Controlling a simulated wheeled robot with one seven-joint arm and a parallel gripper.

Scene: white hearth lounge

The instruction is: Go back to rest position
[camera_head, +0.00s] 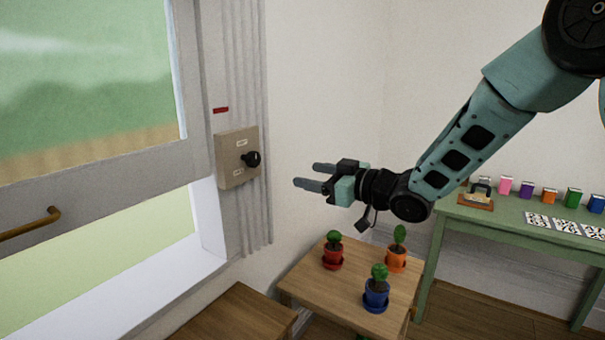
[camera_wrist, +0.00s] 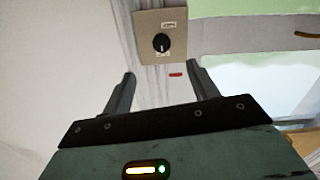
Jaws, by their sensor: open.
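My gripper (camera_head: 308,175) is open and empty, held in the air in front of the wall and above the small wooden table. In the wrist view, the two fingers of my gripper (camera_wrist: 161,82) stand apart with nothing between them. A beige switch box (camera_head: 237,158) with a black knob (camera_head: 251,159) is on the wall beside the window, left of my gripper and apart from it. In the wrist view, the switch box (camera_wrist: 161,36) and its knob (camera_wrist: 161,42) lie beyond the fingertips. My arm reaches in from the upper right.
A wooden table (camera_head: 325,292) below holds a red pot (camera_head: 332,257), an orange pot (camera_head: 397,261) and a blue pot (camera_head: 376,297) with plants. A green table (camera_head: 480,219) at right holds several coloured containers and cards. A window (camera_head: 85,80) with a handle (camera_head: 32,224) is at left.

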